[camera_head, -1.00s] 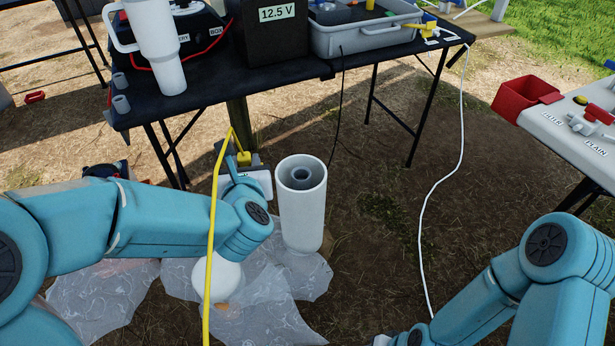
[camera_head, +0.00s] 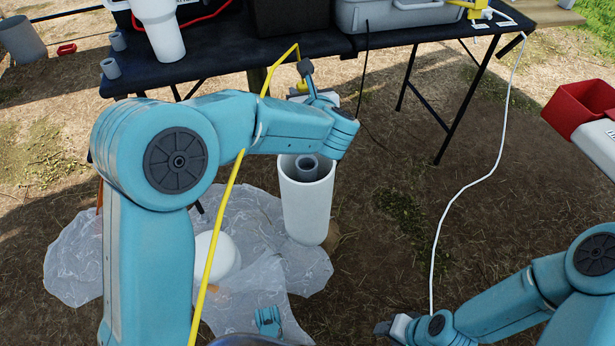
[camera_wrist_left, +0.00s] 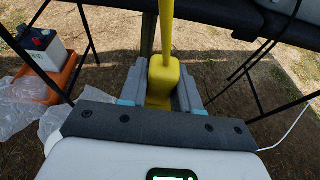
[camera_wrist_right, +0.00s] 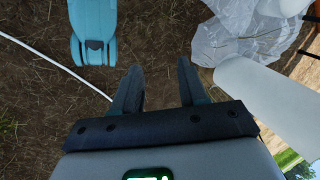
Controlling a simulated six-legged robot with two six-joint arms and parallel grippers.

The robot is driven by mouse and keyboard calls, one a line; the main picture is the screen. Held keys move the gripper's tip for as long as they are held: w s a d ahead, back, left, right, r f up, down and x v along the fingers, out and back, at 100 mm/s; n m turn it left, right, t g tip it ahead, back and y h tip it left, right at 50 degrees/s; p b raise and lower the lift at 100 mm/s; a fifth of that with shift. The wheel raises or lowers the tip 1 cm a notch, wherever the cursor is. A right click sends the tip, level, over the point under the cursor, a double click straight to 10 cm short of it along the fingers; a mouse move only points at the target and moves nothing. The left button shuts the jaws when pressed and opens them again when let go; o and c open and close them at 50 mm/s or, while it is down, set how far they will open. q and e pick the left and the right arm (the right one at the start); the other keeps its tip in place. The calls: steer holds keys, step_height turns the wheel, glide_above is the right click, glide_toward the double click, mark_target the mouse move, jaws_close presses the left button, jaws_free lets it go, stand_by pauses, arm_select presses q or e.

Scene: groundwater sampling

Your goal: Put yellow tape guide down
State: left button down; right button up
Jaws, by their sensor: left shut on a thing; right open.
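The yellow tape guide (camera_wrist_left: 164,82) is a yellow block between the jaws of my left gripper (camera_wrist_left: 160,88), which is shut on it. In the head view the guide (camera_head: 299,87) is mostly hidden behind my left gripper (camera_head: 304,84), above and behind the white well casing (camera_head: 306,210). My right gripper (camera_wrist_right: 158,86) is open and empty low over the ground, at the lower middle of the head view.
Plastic sheeting (camera_head: 85,250) lies around the casing base. A white hose (camera_head: 468,190) crosses bare ground. A red box (camera_head: 582,108) is at right.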

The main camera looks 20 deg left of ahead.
arm_select(q)
steer(key=shift+w+d+f+b, duration=0.2)
steer(key=shift+w+f, duration=0.15)
steer(key=shift+f, duration=0.15)
steer(key=shift+w+d+f+b, duration=0.1)
steer(key=shift+w+f+b, duration=0.1)
steer(key=shift+w+f, duration=0.25)
step_height(320, 180, down, 19)
steer(key=b, duration=0.7)
steer(key=shift+s+a, duration=0.15)
steer(key=shift+r, duration=0.1)
arm_select(e)
steer(key=w+d+f+t, duration=0.1)
steer(key=w+f+t, duration=0.1)
steer(key=w+f, duration=0.3)
step_height(320, 180, down, 3)
steer(key=shift+d+f+h, duration=0.1)
steer(key=shift+d+h, duration=0.15)
steer(key=shift+h, duration=0.05)
arm_select(q)
steer(key=c, duration=0.8)
jaws_free()
